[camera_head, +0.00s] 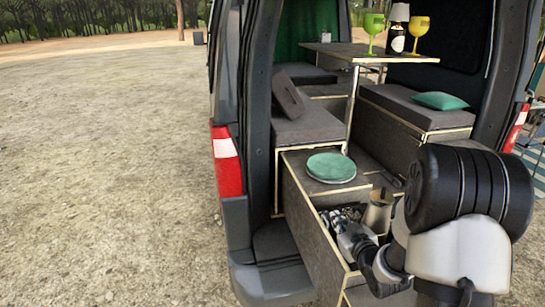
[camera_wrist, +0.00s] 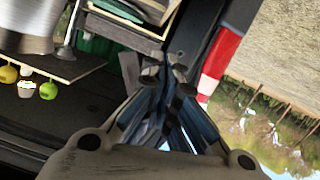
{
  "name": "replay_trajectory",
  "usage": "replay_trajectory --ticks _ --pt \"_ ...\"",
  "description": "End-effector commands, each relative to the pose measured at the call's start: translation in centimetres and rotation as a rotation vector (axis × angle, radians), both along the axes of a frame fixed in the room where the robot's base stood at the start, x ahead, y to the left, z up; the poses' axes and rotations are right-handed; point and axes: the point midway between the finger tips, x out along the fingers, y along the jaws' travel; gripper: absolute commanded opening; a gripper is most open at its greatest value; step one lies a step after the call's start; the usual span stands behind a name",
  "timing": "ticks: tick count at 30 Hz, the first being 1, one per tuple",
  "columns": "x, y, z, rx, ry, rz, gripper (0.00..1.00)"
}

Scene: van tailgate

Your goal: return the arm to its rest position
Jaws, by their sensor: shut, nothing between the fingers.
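My gripper (camera_wrist: 165,68) shows in the wrist view, its fingers together and nothing between them. That view is roughly upside down. My arm (camera_head: 470,185) stands at the right front in the head view, bent, with its lighter wrist links reaching low over the open drawer (camera_head: 310,225) at the van's rear. I cannot make out the fingertips in the head view. A metal pot (camera_head: 377,212) stands in the drawer beside my wrist, and it also shows close by in the wrist view (camera_wrist: 28,22).
A green plate (camera_head: 331,167) lies on the drawer unit. A red-and-white tail light (camera_head: 227,170) marks the van's left edge. Open gravel (camera_head: 100,180) lies left.

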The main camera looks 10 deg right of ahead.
Motion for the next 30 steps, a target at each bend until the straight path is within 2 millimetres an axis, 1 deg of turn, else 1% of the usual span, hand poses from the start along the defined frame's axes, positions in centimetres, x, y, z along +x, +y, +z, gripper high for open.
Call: replay_trajectory --ticks 4,6,8,11,14,17,18,20,21,23,24,27,30 --pt "-0.1 0.6 1.8 -0.023 0.043 -0.014 0.0" --pt "-0.6 1.3 3.2 -0.04 0.093 -0.034 0.0" --pt "-1.4 2.0 4.8 -0.052 0.146 -0.058 0.0" --pt "-3.7 3.5 7.2 -0.057 0.244 -0.102 0.0" --pt "-7.0 5.2 9.1 -0.042 0.34 -0.143 0.0" --pt "-11.1 7.3 10.6 -0.015 0.438 -0.173 0.0" --pt "-13.0 8.2 11.1 -0.001 0.477 -0.181 0.0" --pt "-15.9 9.7 11.6 0.025 0.537 -0.189 0.0" --pt "-18.0 10.7 11.9 0.042 0.577 -0.19 0.0" --pt "-21.2 12.2 12.1 0.07 0.638 -0.187 0.0" --pt "-23.2 13.1 12.2 0.087 0.676 -0.182 0.0" --pt "-27.9 15.2 12.1 0.125 0.764 -0.164 0.0" --pt "-31.4 16.6 11.9 0.149 0.83 -0.144 0.0"
